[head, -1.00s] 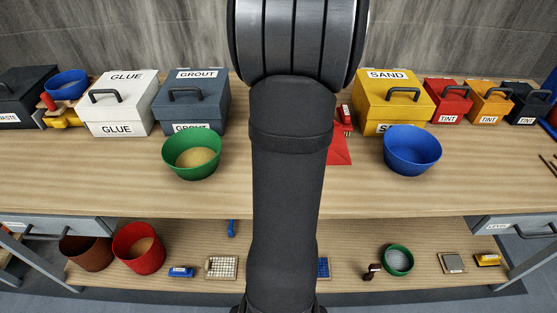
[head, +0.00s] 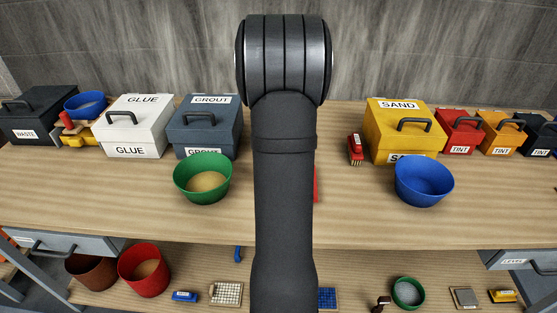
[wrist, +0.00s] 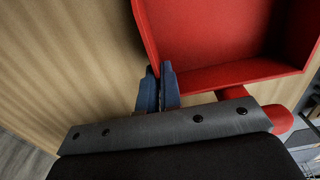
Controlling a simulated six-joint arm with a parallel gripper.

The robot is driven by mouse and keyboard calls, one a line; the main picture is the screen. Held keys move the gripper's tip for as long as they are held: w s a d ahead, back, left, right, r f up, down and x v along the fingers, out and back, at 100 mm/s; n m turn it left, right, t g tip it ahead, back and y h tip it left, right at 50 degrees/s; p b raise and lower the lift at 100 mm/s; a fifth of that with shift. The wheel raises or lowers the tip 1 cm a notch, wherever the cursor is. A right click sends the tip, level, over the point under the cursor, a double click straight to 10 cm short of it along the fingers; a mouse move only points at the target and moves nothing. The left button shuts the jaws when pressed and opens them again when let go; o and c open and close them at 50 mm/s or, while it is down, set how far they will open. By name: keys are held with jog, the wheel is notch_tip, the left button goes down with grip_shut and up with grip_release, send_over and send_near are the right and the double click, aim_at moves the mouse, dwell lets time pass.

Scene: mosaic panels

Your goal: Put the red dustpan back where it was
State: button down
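The red dustpan (wrist: 220,35) fills the upper right of the wrist view, its tray seen from above. Its red handle (wrist: 280,118) shows at the right behind my gripper's dark plate. My gripper (wrist: 160,75) has its two blue fingers close together at a corner of the dustpan, and they look shut on its wall. In the head view only a thin red strip of the dustpan (head: 316,184) shows right of my arm, which hides the rest and my gripper. I cannot tell how high it is above the bench.
A red brush (head: 356,148) stands beside the yellow sand box (head: 385,132). A green bowl (head: 203,180) is left of my arm and a blue bowl (head: 424,183) is right. Labelled boxes line the back. The bench (head: 345,215) front between the bowls is clear.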

jog(key=shift+f, duration=1.1)
jog(key=shift+f, duration=0.15)
jog(key=c, duration=1.6)
grip_release()
notch_tip(320, 180, up, 12)
jog(key=shift+r, duration=0.2)
